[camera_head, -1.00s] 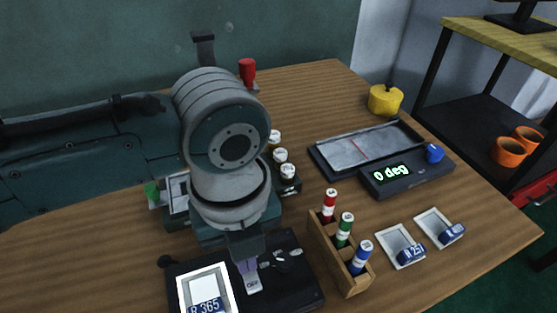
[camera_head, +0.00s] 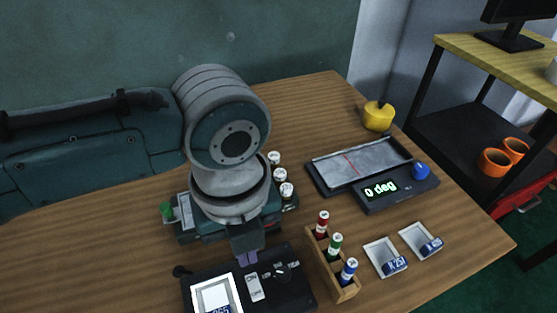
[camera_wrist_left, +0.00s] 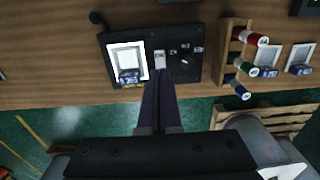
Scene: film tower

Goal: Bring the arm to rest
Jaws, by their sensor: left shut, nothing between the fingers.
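My left gripper (camera_head: 247,258) is shut and empty. In the head view its arm hides part of the bench behind it. Its fingertips are at the back edge of the black panel (camera_head: 292,296), just behind a white switch (camera_head: 254,288). In the left wrist view the closed fingers (camera_wrist_left: 161,78) point at the panel, close to the switch (camera_wrist_left: 160,59); I cannot tell the gap. A bright white plate with a blue label (camera_head: 216,295) is on the panel, left of the switch. My right gripper is in neither view.
A wooden rack with red, green and blue tubes (camera_head: 331,272) stands right of the panel. Two white trays (camera_head: 385,256) lie beyond it. A scale reading "0 deg" (camera_head: 381,189) and a yellow pot (camera_head: 378,116) are further back. White-capped bottles (camera_head: 280,174) stand close beside my arm.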

